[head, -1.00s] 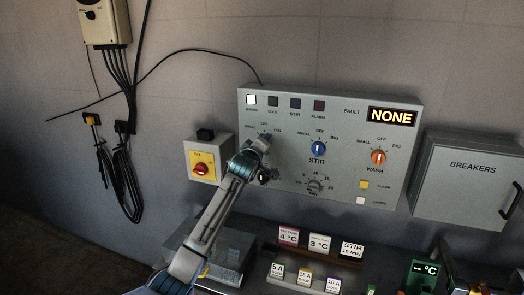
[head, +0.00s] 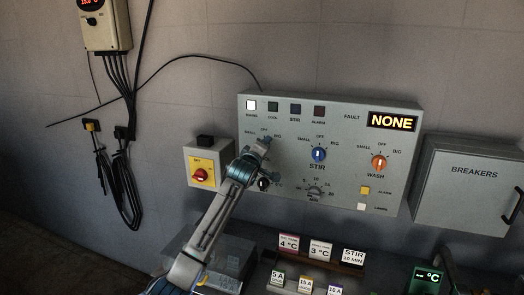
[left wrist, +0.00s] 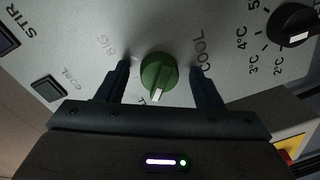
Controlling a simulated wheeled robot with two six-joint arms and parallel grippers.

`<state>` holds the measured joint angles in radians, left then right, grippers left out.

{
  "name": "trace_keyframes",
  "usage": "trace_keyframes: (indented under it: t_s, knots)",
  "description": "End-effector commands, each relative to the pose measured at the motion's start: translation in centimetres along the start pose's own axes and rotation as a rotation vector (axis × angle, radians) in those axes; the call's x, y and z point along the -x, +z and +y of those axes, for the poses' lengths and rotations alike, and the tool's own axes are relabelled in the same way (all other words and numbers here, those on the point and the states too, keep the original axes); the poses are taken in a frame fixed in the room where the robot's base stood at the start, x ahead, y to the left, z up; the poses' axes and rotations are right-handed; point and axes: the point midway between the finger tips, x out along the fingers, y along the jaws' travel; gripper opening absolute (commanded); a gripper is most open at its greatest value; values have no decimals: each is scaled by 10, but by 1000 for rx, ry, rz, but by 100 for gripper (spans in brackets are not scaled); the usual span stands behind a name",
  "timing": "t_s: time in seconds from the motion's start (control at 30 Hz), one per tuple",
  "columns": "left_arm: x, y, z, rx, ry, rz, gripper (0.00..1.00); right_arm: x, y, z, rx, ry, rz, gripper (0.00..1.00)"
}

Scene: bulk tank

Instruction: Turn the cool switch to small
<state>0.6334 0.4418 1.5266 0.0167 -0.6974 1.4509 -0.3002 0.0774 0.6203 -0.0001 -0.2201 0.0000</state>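The green cool switch (left wrist: 158,75) shows in the left wrist view, with its white pointer aimed toward the bottom of that picture. "COOL" and "BIG" are printed beside it; the small label there is mostly hidden by my gripper. My left gripper (left wrist: 163,88) is open, with one finger on each side of the knob and gaps visible between fingers and knob. My right gripper is in neither view.
The blue stir switch (head: 319,154) and orange wash switch (head: 379,162) are to the right. A black temperature dial (head: 263,184) sits just below my gripper. A red rotary switch (head: 201,175) is left of the panel. Label blocks (head: 320,250) stand on a rack below.

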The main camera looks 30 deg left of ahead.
Motion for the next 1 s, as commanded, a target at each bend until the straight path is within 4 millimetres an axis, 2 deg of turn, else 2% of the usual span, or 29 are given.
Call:
trace_keyframes:
  t_s: [0.23, 0.37, 0.47, 0.8, 1.0]
  knots:
    - [1, 0, 0, -1, 1, 0, 60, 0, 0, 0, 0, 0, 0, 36]
    - [8, 0, -2, -2, 1, 0, 60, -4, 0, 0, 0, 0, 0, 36]
    - [21, 1, -2, -4, 3, 0, 60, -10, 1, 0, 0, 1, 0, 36]
    - [83, 1, -3, -3, 3, 0, 60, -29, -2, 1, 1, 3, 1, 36]
    - [104, 0, -1, -1, 1, 1, 60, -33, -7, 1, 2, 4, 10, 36]
